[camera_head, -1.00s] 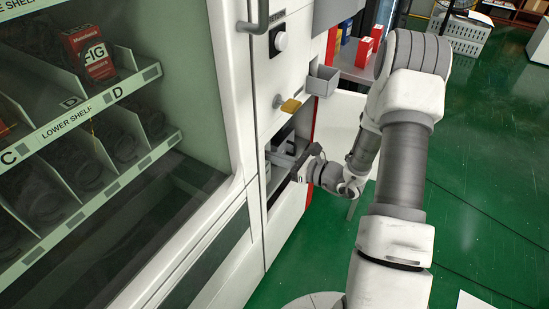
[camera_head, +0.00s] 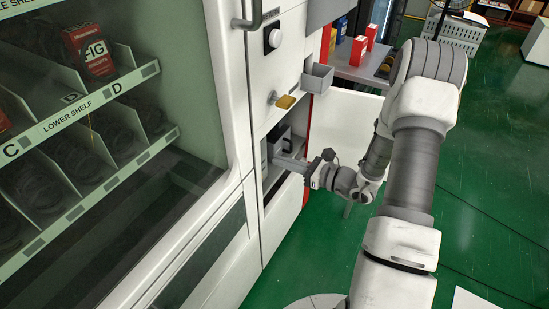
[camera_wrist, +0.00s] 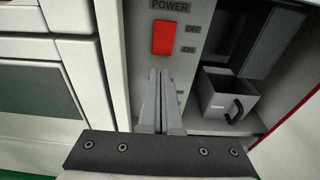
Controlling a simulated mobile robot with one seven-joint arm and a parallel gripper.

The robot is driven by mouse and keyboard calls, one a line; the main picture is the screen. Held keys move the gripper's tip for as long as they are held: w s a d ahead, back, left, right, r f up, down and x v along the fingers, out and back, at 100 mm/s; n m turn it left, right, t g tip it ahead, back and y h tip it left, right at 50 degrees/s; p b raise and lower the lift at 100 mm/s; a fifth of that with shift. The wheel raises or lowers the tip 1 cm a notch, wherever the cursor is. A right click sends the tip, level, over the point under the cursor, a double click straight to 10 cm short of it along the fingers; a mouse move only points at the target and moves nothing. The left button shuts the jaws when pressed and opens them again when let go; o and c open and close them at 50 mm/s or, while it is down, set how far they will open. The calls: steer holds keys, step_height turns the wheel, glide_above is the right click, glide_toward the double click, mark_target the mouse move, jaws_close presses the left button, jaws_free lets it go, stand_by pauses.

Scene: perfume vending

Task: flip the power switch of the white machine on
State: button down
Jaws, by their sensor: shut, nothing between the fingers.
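The white machine (camera_head: 235,100) stands at left and centre in the head view, with an open compartment low on its right side. In the wrist view the red power switch (camera_wrist: 164,37) sits on a pale panel under the word POWER, with OFF beside its upper half and ON beside its lower half. I cannot tell which half is pressed in. My gripper (camera_wrist: 159,73) is shut and empty, its fingertips just below the switch in the picture; whether they touch the panel is unclear. In the head view my gripper (camera_head: 290,163) reaches into the compartment; the switch is hidden there.
A grey bin with a dark handle (camera_wrist: 228,100) is right of the panel in the compartment. An open white door (camera_head: 345,125) stands beside my forearm. A brass-coloured key tag (camera_head: 286,102) and a small grey tray (camera_head: 318,78) project above the opening.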

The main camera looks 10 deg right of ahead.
steer(key=f+p+v, duration=0.1)
steer(key=f+v, duration=0.1)
steer(key=v, duration=0.6)
steer(key=shift+d, duration=0.25)
steer(key=shift+s+r, duration=0.1)
steer(key=s+a+r+n+g, duration=0.8)
steer(key=a+r+n+g, duration=0.1)
steer(key=a+r+n, duration=0.25)
steer(key=s+r+n+g+h, duration=0.2)
steer(key=s+r+n+h, duration=0.55)
steer(key=s+n, duration=0.3)
step_height(320, 180, up, 28)
steer(key=d+n+t+h+p, duration=0.2)
steer(key=n+t+h+p, duration=0.2)
steer(key=p, duration=1.7)
steer(key=shift+s+d+n+t, duration=0.3)
steer(key=shift+n+t, duration=0.1)
steer(key=shift+t, duration=0.1)
